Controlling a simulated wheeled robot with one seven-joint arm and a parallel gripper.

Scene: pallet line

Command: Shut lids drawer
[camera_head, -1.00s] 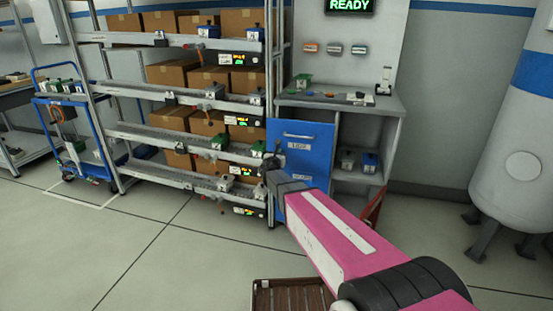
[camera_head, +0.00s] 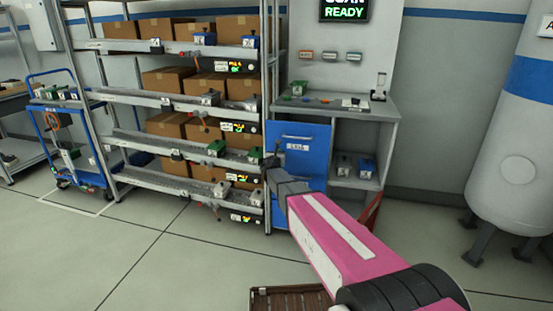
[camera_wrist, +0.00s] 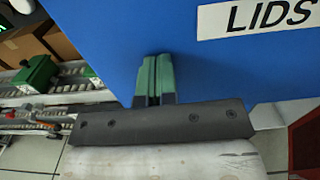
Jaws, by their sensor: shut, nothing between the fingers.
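The lids drawer (camera_head: 312,165) has a blue front with a bar handle and a white LIDS label, under the left side of the workbench. In the wrist view the drawer front (camera_wrist: 110,30) fills most of the top, with the label at the upper right. My gripper (camera_wrist: 155,57) is shut and empty. Its green fingertips are at the blue front, below and left of the label; I cannot tell whether they touch. In the head view my gripper (camera_head: 270,160) is at the front's left side. My arm hides the lower part of the cabinet. How far the drawer stands out is unclear.
A flow rack (camera_head: 185,105) with boxes stands close on the left. The workbench top (camera_head: 345,105) holds small parts, with an open shelf below right. A red object (camera_head: 370,212) stands beside the cabinet. A brown slatted crate (camera_head: 290,297) lies on the floor in front.

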